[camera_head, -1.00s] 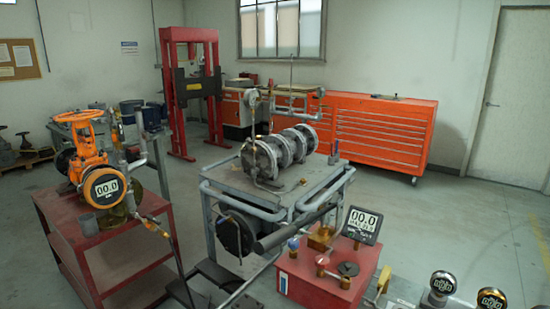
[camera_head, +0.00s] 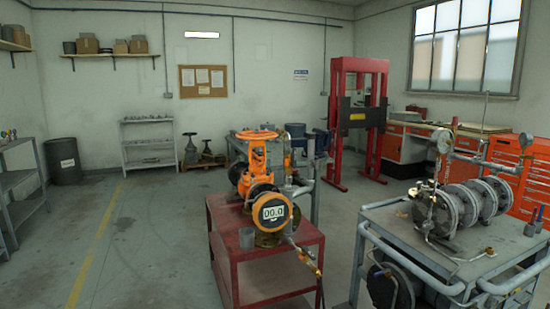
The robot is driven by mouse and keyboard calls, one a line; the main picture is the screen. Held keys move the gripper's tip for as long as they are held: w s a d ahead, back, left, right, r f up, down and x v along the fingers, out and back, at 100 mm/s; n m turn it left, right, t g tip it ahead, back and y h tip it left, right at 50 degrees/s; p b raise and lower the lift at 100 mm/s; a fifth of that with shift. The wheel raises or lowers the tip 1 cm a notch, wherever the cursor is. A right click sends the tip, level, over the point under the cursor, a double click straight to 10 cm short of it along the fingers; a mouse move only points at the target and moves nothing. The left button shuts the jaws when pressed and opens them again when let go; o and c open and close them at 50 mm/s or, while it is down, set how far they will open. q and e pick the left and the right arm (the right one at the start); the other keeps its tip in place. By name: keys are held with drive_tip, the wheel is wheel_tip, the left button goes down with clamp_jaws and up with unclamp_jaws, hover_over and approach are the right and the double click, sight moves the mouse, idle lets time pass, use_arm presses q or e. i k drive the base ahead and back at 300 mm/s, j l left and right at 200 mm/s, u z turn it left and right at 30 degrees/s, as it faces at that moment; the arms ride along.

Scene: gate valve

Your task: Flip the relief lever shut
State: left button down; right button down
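An orange gate valve (camera_head: 257,165) stands on a red cart (camera_head: 226,240) in the middle of the view. A round orange gauge (camera_head: 272,212) reading 00.0 is mounted at its front. A hose with a brass-coloured fitting (camera_head: 308,262) runs down from the valve's right side. I cannot make out which part is the relief lever. Neither of my grippers is in view.
A grey steel cart (camera_head: 400,219) with a dark flanged assembly (camera_head: 446,208) stands at the right. A red press frame (camera_head: 358,110) and orange cabinets (camera_head: 511,160) are behind. A dark drum (camera_head: 62,160) stands far left. The floor left of the red cart is clear.

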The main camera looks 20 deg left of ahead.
sight(293, 163)
drive_tip(key=i+j+u, duration=0.3)
drive_tip(key=i, duration=0.15)
drive_tip(key=i+j+u, duration=0.25)
drive_tip(key=i, duration=0.2)
